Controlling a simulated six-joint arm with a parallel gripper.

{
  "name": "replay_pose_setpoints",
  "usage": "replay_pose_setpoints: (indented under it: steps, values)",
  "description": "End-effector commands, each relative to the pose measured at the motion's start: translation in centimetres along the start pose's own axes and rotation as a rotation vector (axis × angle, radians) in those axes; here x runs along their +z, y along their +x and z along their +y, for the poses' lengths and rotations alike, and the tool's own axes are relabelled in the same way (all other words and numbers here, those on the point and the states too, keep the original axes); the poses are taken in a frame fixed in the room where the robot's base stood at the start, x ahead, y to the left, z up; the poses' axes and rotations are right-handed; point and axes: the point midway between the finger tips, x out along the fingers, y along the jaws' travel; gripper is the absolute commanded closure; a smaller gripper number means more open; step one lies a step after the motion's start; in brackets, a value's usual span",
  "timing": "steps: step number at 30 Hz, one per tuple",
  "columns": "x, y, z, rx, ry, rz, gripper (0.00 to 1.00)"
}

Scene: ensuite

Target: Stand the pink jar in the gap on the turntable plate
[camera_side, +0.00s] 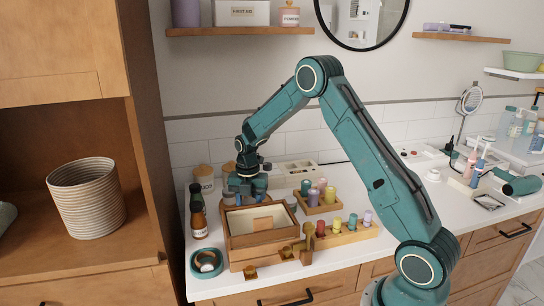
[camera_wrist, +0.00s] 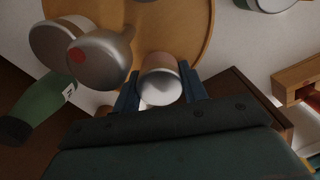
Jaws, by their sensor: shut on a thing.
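My gripper (camera_wrist: 160,88) is shut on a jar with a silver lid and a pinkish body, which I take as the pink jar (camera_wrist: 159,81). The blue fingers stand on either side of it. The jar is over the round wooden turntable plate (camera_wrist: 185,25); I cannot tell whether its base touches. Two other silver-lidded jars, one (camera_wrist: 55,42) at the far left and one with a red dot (camera_wrist: 105,58), are to its left. In the side view my gripper (camera_side: 247,188) is behind the wooden box, and the held jar and plate are mostly hidden.
An open wooden box (camera_side: 233,241) stands in front of my gripper. A dark green bottle (camera_wrist: 48,107) and an amber bottle (camera_side: 198,222) are at the left. Racks of coloured bottles (camera_side: 345,235) are at the right.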

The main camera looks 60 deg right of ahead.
Motion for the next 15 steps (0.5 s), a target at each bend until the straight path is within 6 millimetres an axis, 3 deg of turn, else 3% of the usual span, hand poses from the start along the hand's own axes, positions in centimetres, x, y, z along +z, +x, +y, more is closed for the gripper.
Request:
replay_pose_setpoints:
  steps: [6, 7, 10, 15]
  values:
    - [0.00, 0.29, 0.00, 0.000, 0.000, 0.000, 0.81]
    - [0.00, 0.33, 0.00, 0.000, 0.000, 0.000, 0.55]
    - [0.00, 0.30, 0.00, 0.000, 0.000, 0.000, 0.36]
    - [-0.07, 0.30, -0.09, -0.003, 0.001, 0.003, 0.36]
